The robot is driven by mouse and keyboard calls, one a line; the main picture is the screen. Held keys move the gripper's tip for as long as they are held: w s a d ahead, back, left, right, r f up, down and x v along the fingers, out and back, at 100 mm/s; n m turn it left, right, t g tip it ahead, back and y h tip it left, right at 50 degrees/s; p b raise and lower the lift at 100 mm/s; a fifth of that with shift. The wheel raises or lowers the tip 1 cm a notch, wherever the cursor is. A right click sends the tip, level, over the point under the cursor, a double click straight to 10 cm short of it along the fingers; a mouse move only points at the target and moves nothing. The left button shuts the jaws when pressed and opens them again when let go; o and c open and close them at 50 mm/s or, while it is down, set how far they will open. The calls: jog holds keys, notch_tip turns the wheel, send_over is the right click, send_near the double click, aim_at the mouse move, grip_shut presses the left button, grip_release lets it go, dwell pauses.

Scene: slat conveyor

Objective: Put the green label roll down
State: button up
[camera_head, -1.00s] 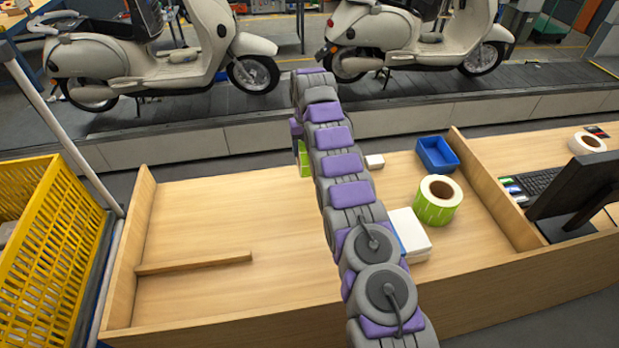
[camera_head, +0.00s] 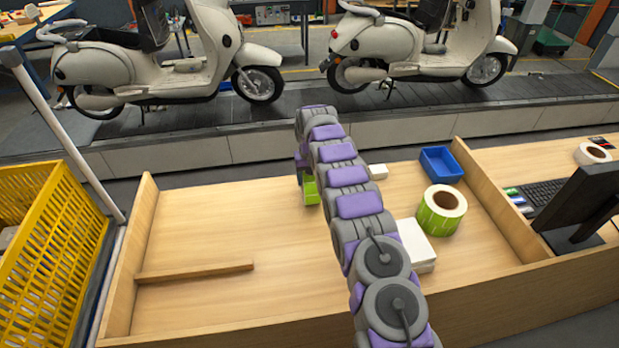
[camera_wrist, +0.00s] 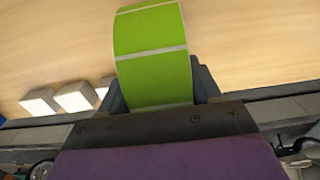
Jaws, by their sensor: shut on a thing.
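My gripper (camera_wrist: 160,92) is shut on a green label roll (camera_wrist: 150,45), whose green labels with pale dividing lines face the wrist camera. In the head view, part of the held roll (camera_head: 311,192) shows beside my arm, over the back middle of the wooden table (camera_head: 230,215). My arm hides the rest of it and most of the gripper. I cannot tell whether the roll touches the table. A second green label roll (camera_head: 441,212), with a white top and brown core, stands on the table to the right.
A blue bin (camera_head: 440,165), a small white box (camera_head: 378,172) and white stacked items (camera_head: 416,245) are on the right half. A wooden strip (camera_head: 195,273) lies at left. Raised side boards edge the table. The left and middle surface is mostly clear.

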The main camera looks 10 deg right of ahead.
jog(key=o, duration=1.6)
jog(key=shift+f, duration=0.1)
notch_tip(320, 180, up, 9)
jog(key=shift+w+p, duration=0.15)
jog(key=shift+p, duration=0.15)
jog(key=shift+r+p, duration=1.4)
jog(key=shift+r, duration=0.25)
